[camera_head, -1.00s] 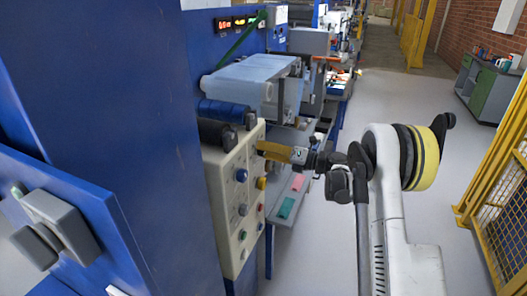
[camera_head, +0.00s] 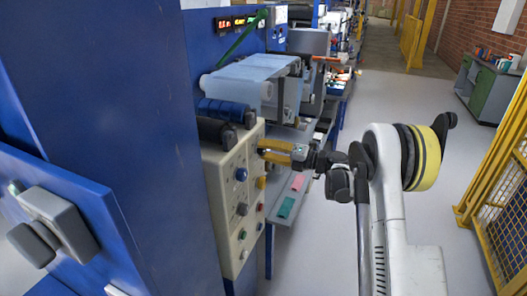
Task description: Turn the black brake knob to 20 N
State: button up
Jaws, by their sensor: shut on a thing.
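The cream control panel (camera_head: 229,195) sits on the front of the blue machine, left of centre. My gripper (camera_head: 262,147) reaches in from the right, with its yellow fingers at the upper right part of the panel. It is shut on the black brake knob, which is mostly hidden between the fingertips. A dark gap shows between the two fingers. A small display (camera_head: 238,22) with red and amber digits is at the top of the machine. Its figures are too small to read surely.
The panel also carries a blue knob (camera_head: 241,174), a dark knob (camera_head: 242,209) and coloured buttons close below my gripper. Rollers with pale film (camera_head: 245,80) are behind. A yellow mesh fence (camera_head: 500,170) stands at right.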

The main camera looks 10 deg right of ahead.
jog(key=m, duration=0.4)
jog(key=shift+m+b, duration=0.3)
jog(key=shift+m, duration=0.1)
dwell(0.5)
jog(key=o, duration=1.2)
jog(key=shift+w, duration=0.1)
jog(key=shift+m, duration=0.3)
jog(key=v, duration=1.2)
